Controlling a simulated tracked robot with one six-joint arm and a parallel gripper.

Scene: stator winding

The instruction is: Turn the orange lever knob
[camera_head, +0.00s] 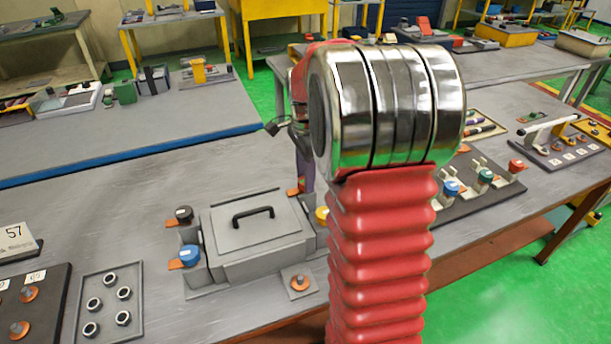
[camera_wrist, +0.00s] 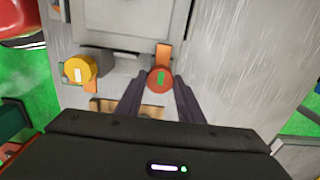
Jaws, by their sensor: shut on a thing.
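The orange-red knob (camera_wrist: 160,80) with a green mark on top sits beside the grey box, in the middle of the wrist view. Its flat orange lever (camera_wrist: 164,54) points away from my gripper, towards the top of the picture. My gripper (camera_wrist: 159,92) has its two dark fingers on either side of this knob and is shut on it. In the head view my gripper (camera_head: 305,184) is at the box's far right corner, partly behind my red arm. The orange lever (camera_head: 295,192) shows there, but the knob is hidden.
The grey lidded box (camera_head: 258,233) has a black handle. A yellow knob (camera_wrist: 79,69) is at the same side. Black (camera_head: 184,214) and blue (camera_head: 190,254) knobs stand on its left. A tray of nuts (camera_head: 108,305) lies front left. The bench behind the box is clear.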

